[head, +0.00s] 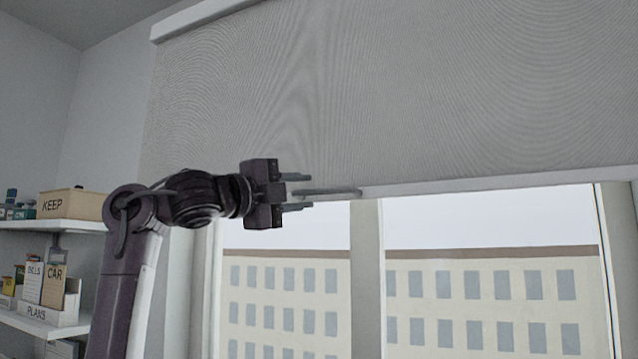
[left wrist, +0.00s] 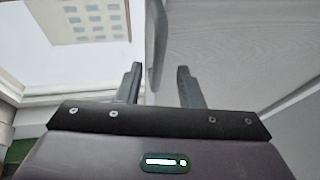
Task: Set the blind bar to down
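The grey roller blind (head: 400,90) hangs over the upper part of the window, with a pale bar (head: 470,185) along its lower edge. A grey handle (head: 335,192) sticks out from the left part of this bar. My left gripper (head: 298,192) is open at the handle's left end, one finger above its level and one below. In the left wrist view, the handle (left wrist: 157,50) shows between the tips of the open left gripper (left wrist: 159,80), apparently not clamped. Contact with either finger cannot be told. My right gripper is out of view.
Left of the window, white shelves (head: 45,224) hold a tan KEEP box (head: 75,205) and a file holder (head: 50,318) with folders. My left arm rises close beside them. Below the bar, the window (head: 460,225) shows a building outside.

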